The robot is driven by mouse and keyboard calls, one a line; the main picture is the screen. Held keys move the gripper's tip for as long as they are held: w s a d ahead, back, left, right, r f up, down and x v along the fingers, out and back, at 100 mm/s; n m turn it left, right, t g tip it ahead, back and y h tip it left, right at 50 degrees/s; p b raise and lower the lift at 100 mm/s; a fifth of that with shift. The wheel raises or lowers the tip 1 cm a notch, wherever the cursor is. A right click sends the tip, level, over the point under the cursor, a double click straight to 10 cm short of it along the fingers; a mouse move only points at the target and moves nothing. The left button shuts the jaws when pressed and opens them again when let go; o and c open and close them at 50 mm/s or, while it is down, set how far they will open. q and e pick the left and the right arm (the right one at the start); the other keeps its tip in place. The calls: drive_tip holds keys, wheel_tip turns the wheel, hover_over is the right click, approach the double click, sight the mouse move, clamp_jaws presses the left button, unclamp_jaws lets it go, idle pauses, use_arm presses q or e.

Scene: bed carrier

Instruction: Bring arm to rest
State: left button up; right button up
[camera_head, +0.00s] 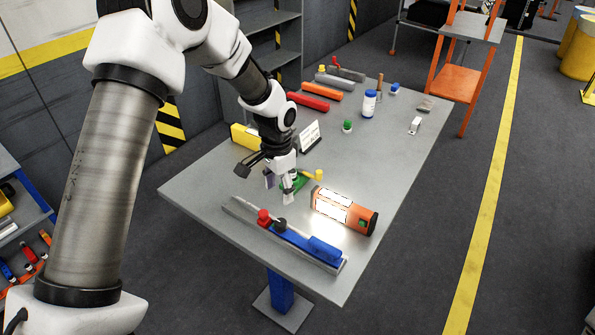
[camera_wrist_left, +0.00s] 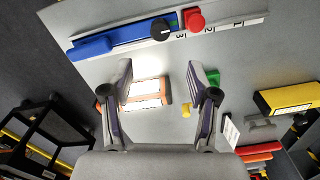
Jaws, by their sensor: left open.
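My left arm comes in from the left in the head view and reaches down over the grey table (camera_head: 205,185). My left gripper (camera_head: 281,188) is above the near half of the table, fingers pointing down. In the left wrist view its two fingers (camera_wrist_left: 160,80) stand wide apart with nothing held between them. A green object (camera_head: 299,183) is partly hidden by a finger; it also shows beside the right finger in the wrist view (camera_wrist_left: 213,77). My right gripper is not in view.
A blue device with red and black knobs (camera_head: 315,248) lies along the near edge. A yellow box (camera_head: 244,137), a white sign (camera_head: 310,136), a green-capped bottle (camera_head: 347,126) and a white bottle (camera_head: 369,104) stand farther back.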

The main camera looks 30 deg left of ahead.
use_arm(q)
drive_tip(key=s+d+f+g, duration=0.3)
drive_tip(key=s+f, duration=0.6)
drive_tip(key=s+d+f+g, duration=0.2)
drive_tip(key=s+f, duration=0.7)
drive_tip(key=s+d+f+n+t, duration=0.1)
drive_tip(key=s+d+f, duration=0.1)
drive_tip(key=s, duration=0.6)
drive_tip(key=s+d+f+n, duration=0.2)
drive_tip(key=s+f, duration=0.1)
drive_tip(key=s, duration=0.4)
drive_tip(key=w+t, duration=0.1)
drive_tip(key=w+n+t, duration=0.1)
drive_tip(key=w, duration=0.1)
drive_tip(key=w+t, duration=0.1)
drive_tip(key=t, duration=0.1)
drive_tip(key=shift+w+a+r, duration=0.25)
drive_tip(key=shift+a+r, duration=0.05)
drive_tip(key=shift+r, duration=0.05)
